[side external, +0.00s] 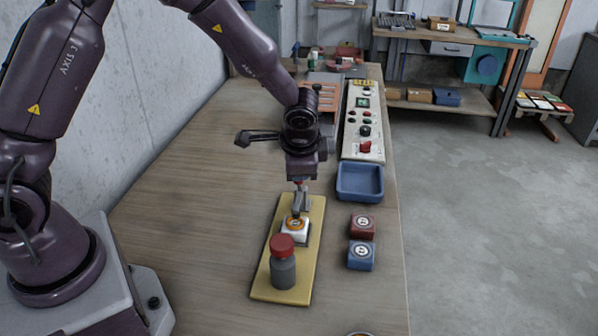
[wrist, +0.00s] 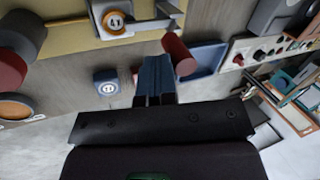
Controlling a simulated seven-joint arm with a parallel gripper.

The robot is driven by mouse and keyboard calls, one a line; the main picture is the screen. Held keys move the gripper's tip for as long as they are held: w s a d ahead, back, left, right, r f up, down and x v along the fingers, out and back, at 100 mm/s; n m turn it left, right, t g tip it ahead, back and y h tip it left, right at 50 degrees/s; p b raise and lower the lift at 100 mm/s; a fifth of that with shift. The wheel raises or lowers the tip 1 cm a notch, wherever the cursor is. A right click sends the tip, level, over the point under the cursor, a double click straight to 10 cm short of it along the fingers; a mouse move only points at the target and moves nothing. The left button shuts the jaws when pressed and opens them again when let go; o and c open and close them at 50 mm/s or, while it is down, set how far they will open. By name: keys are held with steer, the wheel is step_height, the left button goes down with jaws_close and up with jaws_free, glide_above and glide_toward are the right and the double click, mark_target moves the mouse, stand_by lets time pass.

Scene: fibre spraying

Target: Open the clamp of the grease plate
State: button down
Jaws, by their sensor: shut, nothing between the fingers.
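The yellow grease plate (side external: 262,283) lies on the bench and shows along the top of the wrist view (wrist: 70,38). On it sits a white block with an orange ring (side external: 295,226), also in the wrist view (wrist: 114,22). Grey metal clamp parts (wrist: 152,23) are beside it, and a red cylindrical handle (wrist: 178,54) sticks up near my fingers. My gripper (side external: 298,208) points down at the far end of the plate, its fingers (wrist: 154,66) shut and empty. Whether they touch the handle is unclear. The clamp is partly hidden behind my gripper in the side view.
A grey bottle with a red cap (side external: 283,262) stands on the near end of the plate. A red block (side external: 363,226) and a blue block (side external: 361,256) lie to its right. A blue tray (side external: 360,182) and a control panel (side external: 363,130) are behind. The bench is clear on the left.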

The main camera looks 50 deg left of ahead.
steer(key=shift+w+a+r, duration=0.1)
steer(key=shift+a, duration=0.05)
steer(key=shift+w+a+r+g+h, duration=0.3)
steer(key=shift+w+a+g+h, duration=0.2)
steer(key=shift+h, duration=0.1)
steer(key=w+a+g+h, duration=0.3)
steer(key=w+a, duration=0.4)
steer(key=shift+f+g+h, duration=0.35)
steer(key=shift+g+h, duration=0.05)
steer(key=shift+a, duration=0.25)
steer(key=d+v, duration=0.1)
steer(key=v, duration=1.1)
steer(key=shift+a, duration=0.2)
